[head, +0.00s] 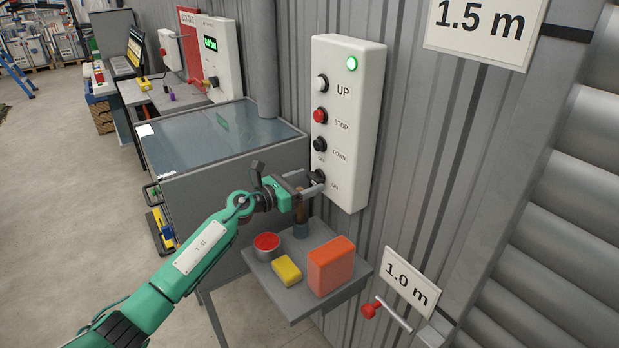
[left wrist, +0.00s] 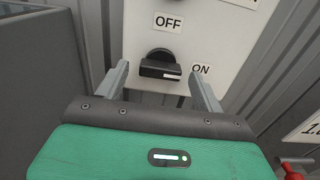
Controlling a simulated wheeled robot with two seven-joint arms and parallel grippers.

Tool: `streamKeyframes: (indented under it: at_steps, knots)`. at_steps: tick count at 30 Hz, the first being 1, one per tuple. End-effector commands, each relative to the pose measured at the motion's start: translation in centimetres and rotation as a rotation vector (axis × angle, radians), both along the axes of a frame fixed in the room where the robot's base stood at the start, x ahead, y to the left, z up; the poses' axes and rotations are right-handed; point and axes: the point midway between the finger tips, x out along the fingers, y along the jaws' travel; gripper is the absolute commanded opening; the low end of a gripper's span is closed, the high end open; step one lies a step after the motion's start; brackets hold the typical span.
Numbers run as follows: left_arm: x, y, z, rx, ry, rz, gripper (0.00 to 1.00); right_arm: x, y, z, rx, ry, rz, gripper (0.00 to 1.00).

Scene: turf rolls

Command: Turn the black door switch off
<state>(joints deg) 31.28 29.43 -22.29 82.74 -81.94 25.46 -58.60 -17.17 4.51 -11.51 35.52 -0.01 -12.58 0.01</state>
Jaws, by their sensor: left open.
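The black door switch (head: 319,176) is a rotary knob low on the white control box (head: 347,130), at the right of my left gripper (head: 313,187). In the left wrist view the switch (left wrist: 160,66) has its bar lying about level, with a white mark at its right end, towards the ON label (left wrist: 200,69). The OFF label (left wrist: 168,22) is above it. My left gripper is open, with one finger on each side of the switch and a gap to each. The fingers partly hide the switch in the head view. My right gripper is out of view.
Above the switch are black DOWN (head: 320,144), red STOP (head: 319,114) and white UP (head: 321,83) buttons. A green lamp (head: 352,64) is lit. Below stands a small shelf (head: 290,308) with an orange block (head: 331,268), yellow block (head: 287,270) and red-topped can (head: 267,246).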

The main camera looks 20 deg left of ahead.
Motion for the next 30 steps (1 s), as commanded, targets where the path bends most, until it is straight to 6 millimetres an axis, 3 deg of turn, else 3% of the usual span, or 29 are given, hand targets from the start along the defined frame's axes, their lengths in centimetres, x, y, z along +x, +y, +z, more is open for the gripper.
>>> streamKeyframes:
  at_steps: [14, 21, 30]
  knots:
    - [1.14, -0.93, -0.04, 0.001, 0.0, -0.001, 0.69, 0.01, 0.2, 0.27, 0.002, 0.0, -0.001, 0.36]
    - [1.13, -0.92, -0.04, 0.001, 0.001, -0.001, 0.26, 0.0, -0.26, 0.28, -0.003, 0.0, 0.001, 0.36]
    - [1.12, -0.9, 0.04, -0.021, 0.018, 0.0, 0.24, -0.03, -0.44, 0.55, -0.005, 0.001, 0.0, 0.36]
